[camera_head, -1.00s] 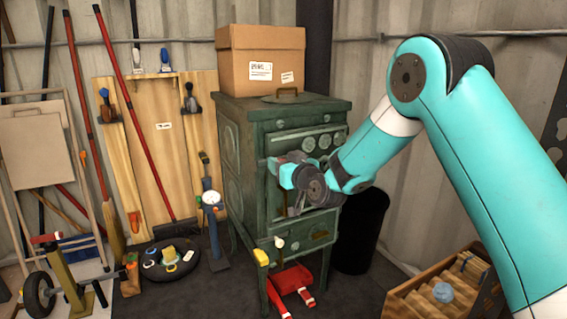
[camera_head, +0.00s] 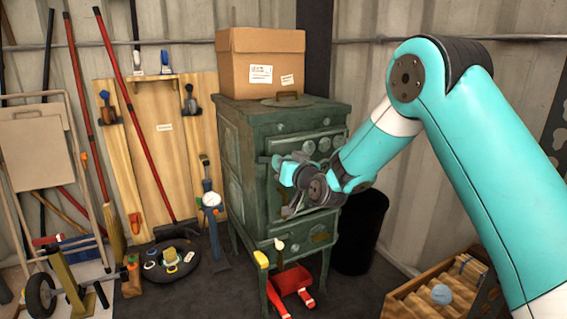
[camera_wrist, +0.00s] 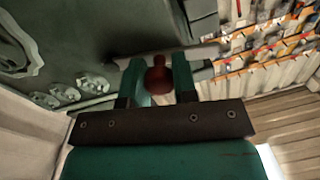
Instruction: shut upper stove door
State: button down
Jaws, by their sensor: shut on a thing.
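The green stove (camera_head: 235,150) stands in the middle of the head view. Its upper door (camera_head: 322,146), with a row of round discs, is on the front and partly hidden by my wrist. It looks close to the stove face; I cannot tell whether a narrow gap is left. My gripper (camera_head: 277,165) is at the door's left side. In the wrist view my gripper (camera_wrist: 159,80) has its fingers around a dark red handle knob (camera_wrist: 158,79), shut on it. The discs of the stove front (camera_wrist: 88,88) show at left there.
A cardboard box (camera_head: 260,60) sits on the stove. A black bin (camera_head: 362,230) stands right of the stove, a wooden crate (camera_head: 412,300) at front right. Tools line the left wall.

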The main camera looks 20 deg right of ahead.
aim_at(283, 147)
jog(key=r+m+p, duration=0.1)
jog(key=m+p, duration=0.1)
jog(key=m, duration=0.1)
jog(key=shift+w+d+r+m, duration=0.1)
jog(key=shift+d+r+m, duration=0.2)
jog(key=shift+d+r, duration=0.1)
jog(key=shift+w+d+r+m+p, duration=0.1)
jog(key=shift+d+r+m+p, duration=0.2)
jog(key=shift+m+p, duration=0.45)
jog(key=shift+w+d+r+m+p, duration=0.1)
jog(key=shift+d+r+m+p, duration=0.15)
jog(key=shift+m, duration=0.8)
jog(key=c, duration=0.9)
grip_release()
jog(key=b+v, duration=0.8)
jog(key=v, duration=0.9)
jog(key=shift+s+d, duration=0.2)
jog(key=shift+s, duration=0.05)
